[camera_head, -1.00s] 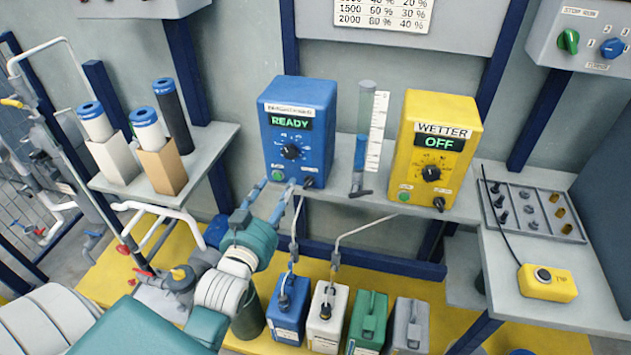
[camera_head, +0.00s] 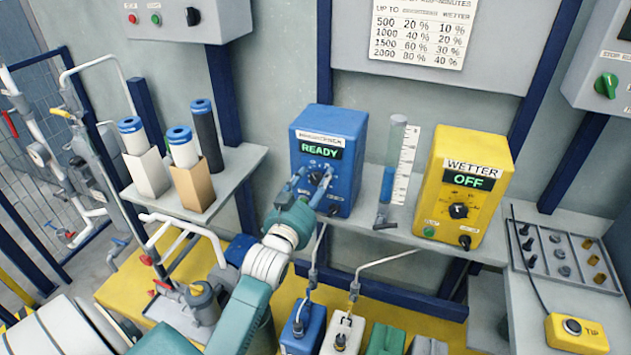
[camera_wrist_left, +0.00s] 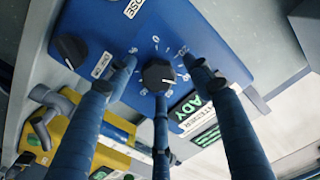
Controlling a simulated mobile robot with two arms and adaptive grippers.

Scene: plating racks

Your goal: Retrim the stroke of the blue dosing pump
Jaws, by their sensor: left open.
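The blue dosing pump (camera_head: 345,130) stands on the shelf with a green READY display (camera_head: 321,149). Its numbered black stroke dial (camera_wrist_left: 158,75) shows in the left wrist view, with a white pointer line aimed to the right. A second black knob (camera_wrist_left: 70,50) sits nearer the pump's edge; it also shows at the lower right of the pump face in the head view (camera_head: 334,210). My left gripper (camera_head: 312,178) is open in front of the dial, its blue fingers spread around it. I cannot tell whether they touch it. My right gripper is not in view.
A yellow pump (camera_head: 470,150) labelled WETTER reads OFF, right of a clear measuring tube (camera_head: 393,160). A wall chart (camera_head: 425,30) hangs above. Several canisters stand below the shelf, including a blue one (camera_head: 303,330). Wrapped rolls (camera_head: 145,160) stand at left.

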